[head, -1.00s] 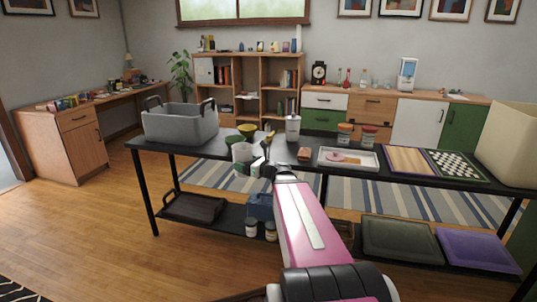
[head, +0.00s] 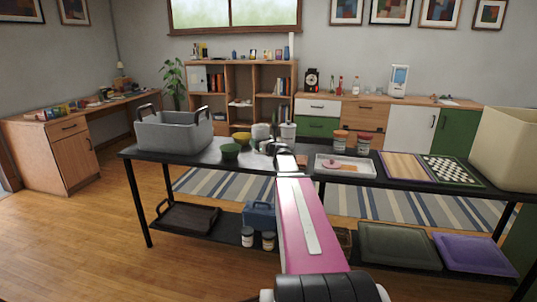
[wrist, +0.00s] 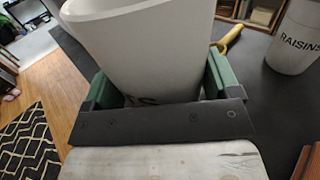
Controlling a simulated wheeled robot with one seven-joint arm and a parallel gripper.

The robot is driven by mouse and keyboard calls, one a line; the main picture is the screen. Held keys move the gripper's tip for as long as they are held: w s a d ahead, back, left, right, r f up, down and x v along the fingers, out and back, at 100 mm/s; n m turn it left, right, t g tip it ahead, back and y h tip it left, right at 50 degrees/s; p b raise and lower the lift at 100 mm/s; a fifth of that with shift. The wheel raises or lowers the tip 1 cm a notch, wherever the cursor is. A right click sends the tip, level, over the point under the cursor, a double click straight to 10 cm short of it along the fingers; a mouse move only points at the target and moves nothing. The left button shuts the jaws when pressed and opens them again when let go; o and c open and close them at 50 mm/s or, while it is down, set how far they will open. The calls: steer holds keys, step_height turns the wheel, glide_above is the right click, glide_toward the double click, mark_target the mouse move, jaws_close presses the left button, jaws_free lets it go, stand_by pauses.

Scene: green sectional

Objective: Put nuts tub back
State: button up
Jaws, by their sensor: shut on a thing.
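My gripper (head: 268,148) is shut on a white tub (head: 261,132), which I take to be the nuts tub. In the wrist view the tub (wrist: 145,45) stands between the green finger pads (wrist: 217,75). Only the end of its dark lettering, an "S", shows above the gripper's dark bar. The tub is over the black table (head: 330,157); I cannot tell whether its base touches the top. A white tub marked RAISINS (wrist: 297,42) stands to its right, apart from it; it also shows in the head view (head: 288,131).
A green bowl (head: 230,151), a yellow bowl (head: 242,136) and a grey crate (head: 173,133) are left of my gripper. A white tray (head: 345,170), two lidded jars, boards (head: 410,167) and a beige bin (head: 507,148) are to the right. A yellow-handled thing (wrist: 230,37) lies behind the held tub.

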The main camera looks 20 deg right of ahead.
steer(key=shift+w+d+f, duration=0.2)
steer(key=shift+d+f, duration=0.45)
steer(key=shift+f, duration=0.4)
steer(key=shift+w+d+f, duration=0.2)
steer(key=shift+d+f, duration=0.45)
steer(key=shift+f, duration=0.45)
steer(key=shift+w+d+f, duration=0.2)
steer(key=shift+d+f, duration=0.45)
steer(key=shift+f, duration=0.4)
steer(key=shift+f, duration=0.1)
steer(key=o, duration=1)
